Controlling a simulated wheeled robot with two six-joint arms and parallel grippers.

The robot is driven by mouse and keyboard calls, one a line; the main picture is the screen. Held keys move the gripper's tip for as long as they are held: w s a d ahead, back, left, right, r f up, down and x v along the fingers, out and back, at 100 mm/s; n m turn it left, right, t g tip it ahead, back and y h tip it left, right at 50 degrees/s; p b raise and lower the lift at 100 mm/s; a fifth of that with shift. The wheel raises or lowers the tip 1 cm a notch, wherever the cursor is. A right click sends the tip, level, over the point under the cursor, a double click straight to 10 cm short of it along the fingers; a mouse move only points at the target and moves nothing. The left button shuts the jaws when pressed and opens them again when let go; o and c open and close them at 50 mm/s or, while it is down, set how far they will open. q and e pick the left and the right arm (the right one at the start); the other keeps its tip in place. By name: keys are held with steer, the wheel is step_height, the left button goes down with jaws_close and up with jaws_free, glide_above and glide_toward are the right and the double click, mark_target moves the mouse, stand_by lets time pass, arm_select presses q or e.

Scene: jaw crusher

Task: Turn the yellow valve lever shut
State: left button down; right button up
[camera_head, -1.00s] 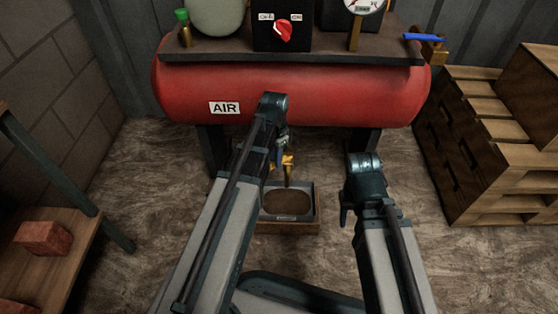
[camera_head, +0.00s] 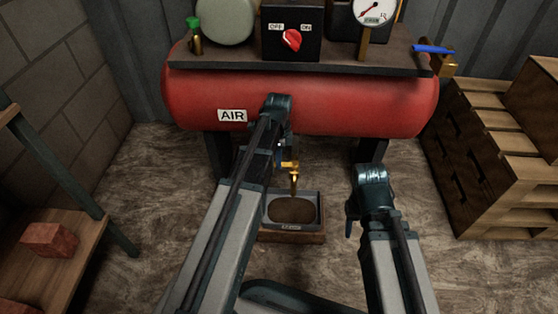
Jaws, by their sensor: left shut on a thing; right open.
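The yellow valve lever (camera_head: 288,164) is on the small brass drain valve under the red air tank (camera_head: 340,108). My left gripper (camera_head: 282,154) is at the lever's left end and is shut on it; my own arm hides much of the contact. My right gripper (camera_head: 350,224) is open and empty, low and to the right of the tray.
A blue lever (camera_head: 432,49) is at the tank's upper right. A red knob (camera_head: 291,39) and a gauge (camera_head: 373,11) are on top.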

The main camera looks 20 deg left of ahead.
stand_by(0.5)
arm_select(q)
steer(key=c, duration=0.7)
jaws_free()
step_height(320, 180, up, 14)
steer(key=p, duration=1.4)
steer(key=shift+f, duration=0.1)
